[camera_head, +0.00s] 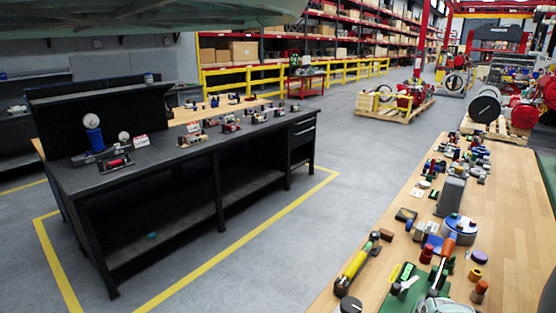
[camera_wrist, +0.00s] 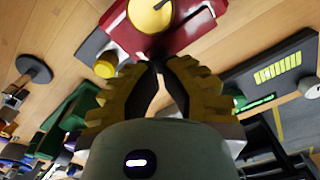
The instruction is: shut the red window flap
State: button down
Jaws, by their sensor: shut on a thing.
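In the wrist view, my gripper (camera_wrist: 158,68) has yellow, ridged fingers that come together at their tips. The tips are at the lower edge of a red part (camera_wrist: 190,32) with a pale rim, which I take to be the red window flap. A round yellow disc (camera_wrist: 152,14) with a dark line sits on this red part. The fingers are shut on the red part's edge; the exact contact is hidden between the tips. I cannot make out the flap or the gripper clearly in the head view.
Around the gripper in the wrist view lie a small yellow cap (camera_wrist: 105,66), a dark device with a yellow-green display (camera_wrist: 278,70), and green parts (camera_wrist: 70,115). In the head view, the wooden bench (camera_head: 505,220) is crowded along its left side. A black workbench (camera_head: 215,150) stands across the aisle.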

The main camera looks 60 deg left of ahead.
jog(key=shift+r+p, duration=1.2)
jog(key=shift+r, duration=1.85)
